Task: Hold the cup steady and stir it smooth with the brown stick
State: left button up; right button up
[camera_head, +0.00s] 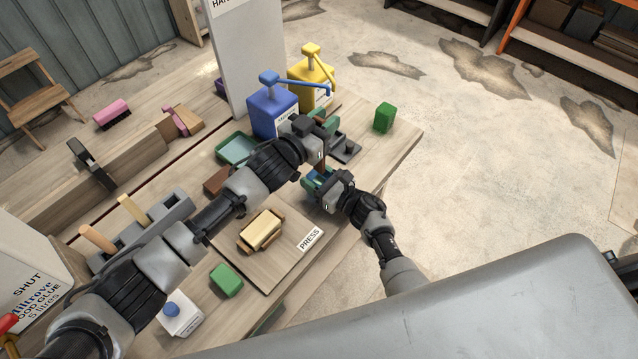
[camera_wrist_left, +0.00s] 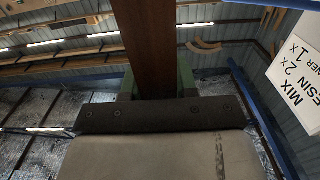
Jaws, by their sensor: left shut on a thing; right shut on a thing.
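My left gripper (camera_head: 320,148) is shut on the brown stick (camera_wrist_left: 150,45). In the head view the stick (camera_head: 320,166) points down from it toward the cup. In the left wrist view the stick runs between the green finger pads. My right gripper (camera_head: 318,181) is lower and nearer, shut on the small cup (camera_head: 311,183) at the table's right part. The fingers hide much of the cup. Its contents do not show, and I cannot tell how deep the stick's tip is.
Blue (camera_head: 270,108) and yellow (camera_head: 312,73) pump containers stand behind the grippers. A green block (camera_head: 384,117) is near the right table edge. A board marked PRESS (camera_head: 296,254) carries a clamped light block (camera_head: 262,230). A teal tray (camera_head: 236,148) lies left of the blue container.

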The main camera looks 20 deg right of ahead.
pick_arm(q)
jog(key=shift+r, duration=2.5)
pick_arm(e)
jog(key=o, duration=1.3)
jog(key=shift+s, duration=0.1)
jog(key=shift+v, duration=2.45)
jog(key=shift+d, duration=0.1)
jog(key=v, duration=1.2)
